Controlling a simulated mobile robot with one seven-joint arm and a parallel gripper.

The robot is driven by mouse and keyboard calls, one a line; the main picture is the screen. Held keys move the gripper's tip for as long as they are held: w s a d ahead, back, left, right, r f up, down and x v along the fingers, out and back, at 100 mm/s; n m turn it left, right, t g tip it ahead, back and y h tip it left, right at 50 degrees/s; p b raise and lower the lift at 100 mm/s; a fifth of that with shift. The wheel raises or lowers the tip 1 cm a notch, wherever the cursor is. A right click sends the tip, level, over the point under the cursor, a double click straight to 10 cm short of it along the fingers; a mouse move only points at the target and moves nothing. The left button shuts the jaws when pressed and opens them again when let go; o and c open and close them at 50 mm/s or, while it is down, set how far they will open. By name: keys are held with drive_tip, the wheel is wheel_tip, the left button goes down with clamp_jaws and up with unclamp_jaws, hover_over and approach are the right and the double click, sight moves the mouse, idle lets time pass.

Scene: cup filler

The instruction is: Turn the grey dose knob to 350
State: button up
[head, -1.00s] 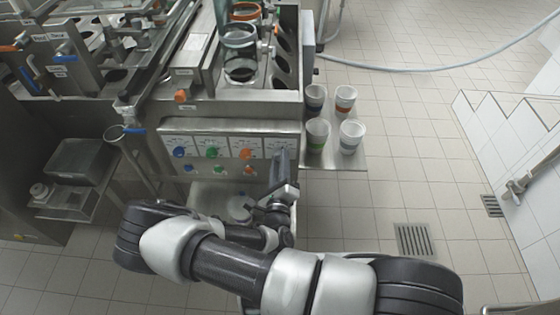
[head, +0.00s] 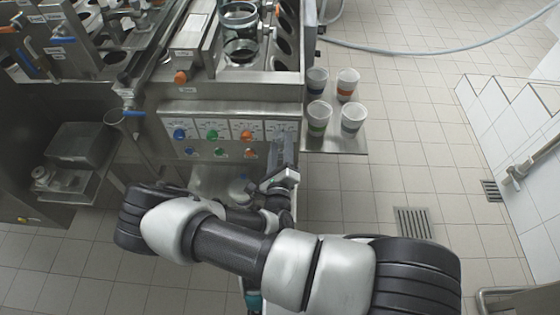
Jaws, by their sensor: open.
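The dose panel (head: 222,129) is on the front of the steel machine. It carries a row of coloured dose knobs: blue (head: 179,135), green (head: 212,135) and orange (head: 246,137), each under a printed scale. The right end of the panel, with another scale (head: 281,125), is partly covered by my gripper (head: 282,148). I cannot make out the grey knob; it seems hidden behind the gripper. My gripper is open, its fingers pointing up at the panel's right end. I cannot tell whether they touch anything. The scale numbers are too small to read.
Smaller buttons (head: 220,152) sit below the knobs. Several cups (head: 318,117) stand on a steel side shelf (head: 335,147) right of the panel. A funnel-like vessel with a blue handle (head: 128,117) is at the left. The tiled floor (head: 400,160) to the right is mostly clear.

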drive_tip(key=s, duration=1.7)
drive_tip(key=shift+a, duration=0.3)
drive_tip(key=shift+w, duration=0.1)
drive_tip(key=s+d+r+m+g+h+p, duration=0.15)
drive_tip(key=d+r+m+g+h, duration=0.5)
drive_tip(key=r+m, duration=0.7)
drive_tip(key=d+r+m+g+h+p, duration=0.35)
drive_tip(key=d+r+m+g, duration=0.6)
drive_tip(key=m, duration=0.65)
drive_tip(key=s+r+m+t+y+p, duration=0.1)
drive_tip(key=s+r+m+y, duration=0.1)
drive_tip(key=r+m+y, duration=0.3)
drive_tip(key=s+a+r+m+t+y+p, duration=0.1)
drive_tip(key=r+m+y, duration=0.4)
drive_tip(key=r+m, duration=0.6)
wheel_tip(320, 180, up, 7)
drive_tip(key=shift+s+f+t+y+p, duration=0.2)
drive_tip(key=shift+s+t+y+p, duration=0.15)
drive_tip(key=shift+t, duration=0.45)
